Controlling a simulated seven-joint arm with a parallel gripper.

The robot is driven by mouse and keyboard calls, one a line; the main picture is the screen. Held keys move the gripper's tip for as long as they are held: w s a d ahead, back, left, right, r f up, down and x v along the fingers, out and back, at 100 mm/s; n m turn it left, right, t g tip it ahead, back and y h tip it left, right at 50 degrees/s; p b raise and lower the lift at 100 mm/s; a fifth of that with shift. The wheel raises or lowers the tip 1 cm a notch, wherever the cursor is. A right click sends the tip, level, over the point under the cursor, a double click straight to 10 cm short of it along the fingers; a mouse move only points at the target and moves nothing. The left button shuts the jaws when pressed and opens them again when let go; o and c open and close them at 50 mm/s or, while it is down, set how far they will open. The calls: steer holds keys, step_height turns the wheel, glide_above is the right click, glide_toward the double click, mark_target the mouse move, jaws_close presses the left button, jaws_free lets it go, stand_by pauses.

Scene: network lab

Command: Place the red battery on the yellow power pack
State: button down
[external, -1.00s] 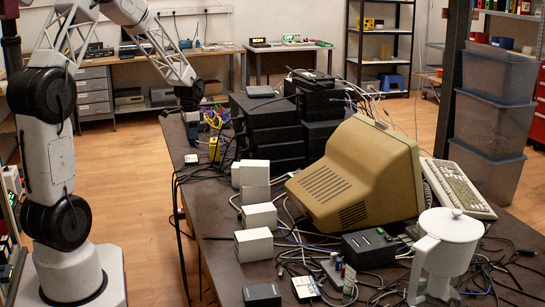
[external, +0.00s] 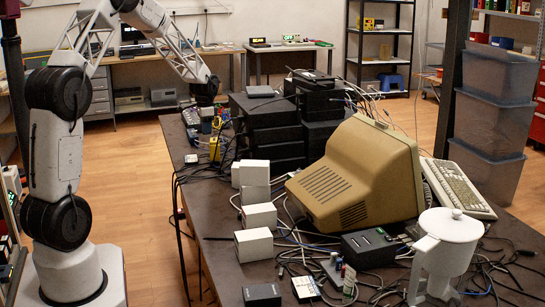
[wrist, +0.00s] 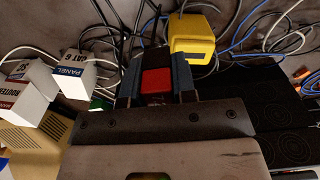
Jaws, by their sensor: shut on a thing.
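My gripper (wrist: 156,82) is shut on the red battery (wrist: 157,80), which shows between the two dark fingers in the wrist view. The yellow power pack (wrist: 192,38) lies just beyond the fingers, up and to the right in that view, apart from the battery. In the external view my gripper (external: 206,122) hangs over the far left part of the table. The yellow power pack (external: 214,150) stands a little nearer the camera than the gripper. I cannot make out the battery in the external view.
Black stacked devices (external: 272,130) stand just right of the gripper. White boxes (external: 255,213) and a beige monitor (external: 355,175) stand nearer the camera. Loose cables (wrist: 235,48) lie around the power pack. The table's left edge is close to the gripper.

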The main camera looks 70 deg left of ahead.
glide_above(214, 139)
steer(key=shift+d+f, duration=0.15)
steer(key=shift+f, duration=0.15)
stand_by(0.3)
steer(key=shift+f, duration=1.75)
steer(key=shift+f, duration=0.1)
steer(key=c, duration=0.9)
jaws_free()
step_height(214, 139, up, 12)
steer(key=shift+r, duration=0.15)
